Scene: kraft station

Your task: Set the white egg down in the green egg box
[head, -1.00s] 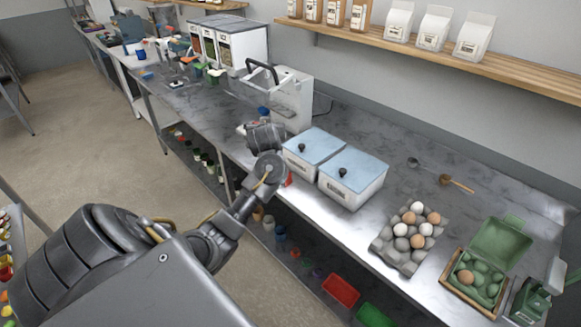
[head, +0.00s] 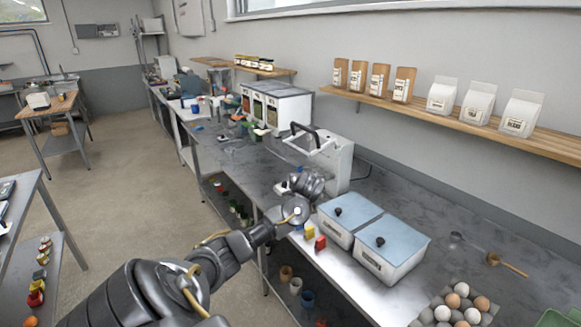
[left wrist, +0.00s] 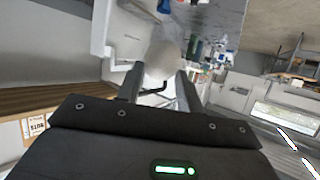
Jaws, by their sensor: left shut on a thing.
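The white egg (left wrist: 164,62) shows between the two fingers of my left gripper (left wrist: 160,80) in the left wrist view, and the fingers are shut on it. In the head view my left gripper (head: 308,184) is over the counter, left of the blue-lidded bins; its fingertips and the egg cannot be made out there. Only a small part of the green egg box (head: 560,319) shows at the bottom right corner of the head view, far to the right of my left gripper. My right gripper is not in view.
Two blue-lidded white bins (head: 391,262) stand between my left gripper and the grey egg tray (head: 436,300), which holds several brown and white eggs. A white machine with a black handle (head: 332,160) stands behind the gripper. A wooden scoop (head: 507,264) lies near the wall.

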